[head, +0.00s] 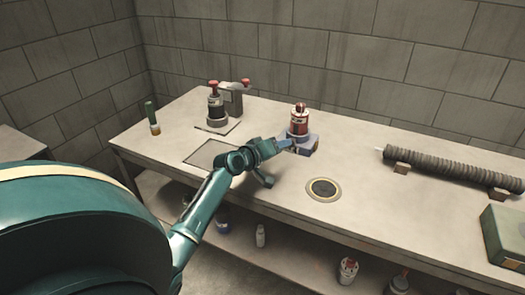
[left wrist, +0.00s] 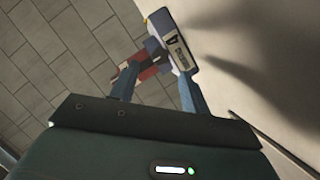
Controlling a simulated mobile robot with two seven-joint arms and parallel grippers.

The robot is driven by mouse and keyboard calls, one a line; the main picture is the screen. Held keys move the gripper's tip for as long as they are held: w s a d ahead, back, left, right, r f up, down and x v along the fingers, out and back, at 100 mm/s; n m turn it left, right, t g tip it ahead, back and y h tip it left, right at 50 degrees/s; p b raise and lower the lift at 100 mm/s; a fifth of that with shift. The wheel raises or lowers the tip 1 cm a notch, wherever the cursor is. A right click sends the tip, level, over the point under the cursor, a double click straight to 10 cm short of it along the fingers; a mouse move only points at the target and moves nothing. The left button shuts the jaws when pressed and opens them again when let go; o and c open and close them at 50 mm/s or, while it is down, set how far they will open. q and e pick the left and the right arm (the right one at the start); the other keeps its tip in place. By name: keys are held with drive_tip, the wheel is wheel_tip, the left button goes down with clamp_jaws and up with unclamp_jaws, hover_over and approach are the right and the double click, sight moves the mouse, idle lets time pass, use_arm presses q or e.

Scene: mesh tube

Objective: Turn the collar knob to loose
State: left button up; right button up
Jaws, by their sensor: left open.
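A red and white cylinder (head: 299,122) with a dark red knob (head: 300,106) on top stands upright on a blue base (head: 308,145) on the table. I cannot tell for sure which part is the collar knob. My left gripper (head: 293,147) is open at the front left of the blue base; I cannot tell whether it touches. In the left wrist view the left gripper (left wrist: 158,84) has its two fingers apart, with the blue base's labelled plate (left wrist: 178,48) and the red cylinder (left wrist: 146,70) just beyond them. My right gripper is not in view.
A dark device with red knobs (head: 215,103) stands at the back left, near a green-handled tool (head: 151,118). A round ringed opening (head: 323,189) is in the table. A ribbed tube (head: 450,169) rests on blocks at right, near a green box (head: 505,236). Bottles stand on the lower shelf.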

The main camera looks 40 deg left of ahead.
use_arm(q)
drive_tip(key=v, duration=0.8)
drive_tip(key=shift+s+r, duration=0.1)
drive_tip(key=shift+s, duration=0.1)
